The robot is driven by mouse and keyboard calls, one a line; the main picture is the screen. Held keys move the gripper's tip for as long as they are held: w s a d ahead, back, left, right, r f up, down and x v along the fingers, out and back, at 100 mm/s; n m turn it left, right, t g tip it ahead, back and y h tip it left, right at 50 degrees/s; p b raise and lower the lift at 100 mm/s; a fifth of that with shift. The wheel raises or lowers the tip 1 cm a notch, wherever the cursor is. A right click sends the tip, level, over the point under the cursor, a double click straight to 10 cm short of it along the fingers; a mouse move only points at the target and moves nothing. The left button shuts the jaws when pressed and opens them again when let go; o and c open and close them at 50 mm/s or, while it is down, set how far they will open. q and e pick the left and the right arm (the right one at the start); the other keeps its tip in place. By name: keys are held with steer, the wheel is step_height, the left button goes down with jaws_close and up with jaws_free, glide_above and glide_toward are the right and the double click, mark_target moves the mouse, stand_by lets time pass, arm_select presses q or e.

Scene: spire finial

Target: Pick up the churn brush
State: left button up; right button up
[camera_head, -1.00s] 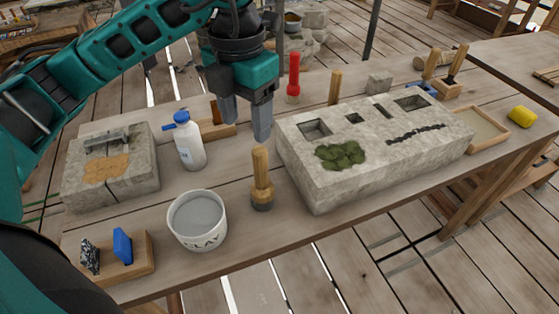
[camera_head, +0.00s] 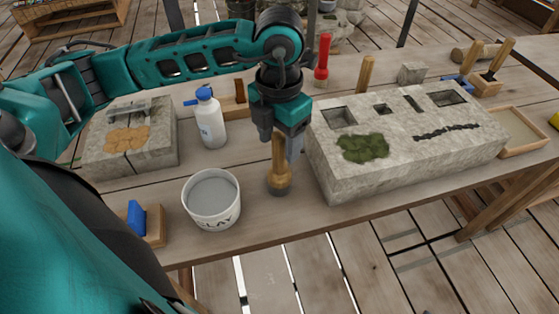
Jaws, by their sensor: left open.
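The churn brush, as I take it, is the upright brush (camera_head: 279,178) with a wooden handle and a short dark lower end, standing on the table between the clay bucket and the stone block. My left gripper (camera_head: 280,147) points down over it and is open. Its fingers show on either side of the top of the handle; I cannot tell whether they touch it. The gripper hides the handle's top end. My right gripper is not in view.
A white clay bucket (camera_head: 212,222) stands close on the left, with a spray bottle (camera_head: 210,122) behind it. A large stone block (camera_head: 420,165) with moss and sockets stands close on the right. A smaller stone block (camera_head: 130,155) sits at the left. The table's front edge is near.

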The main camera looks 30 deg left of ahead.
mark_target(280, 164)
arm_select(q)
steer(key=shift+f, duration=1.15)
jaws_close()
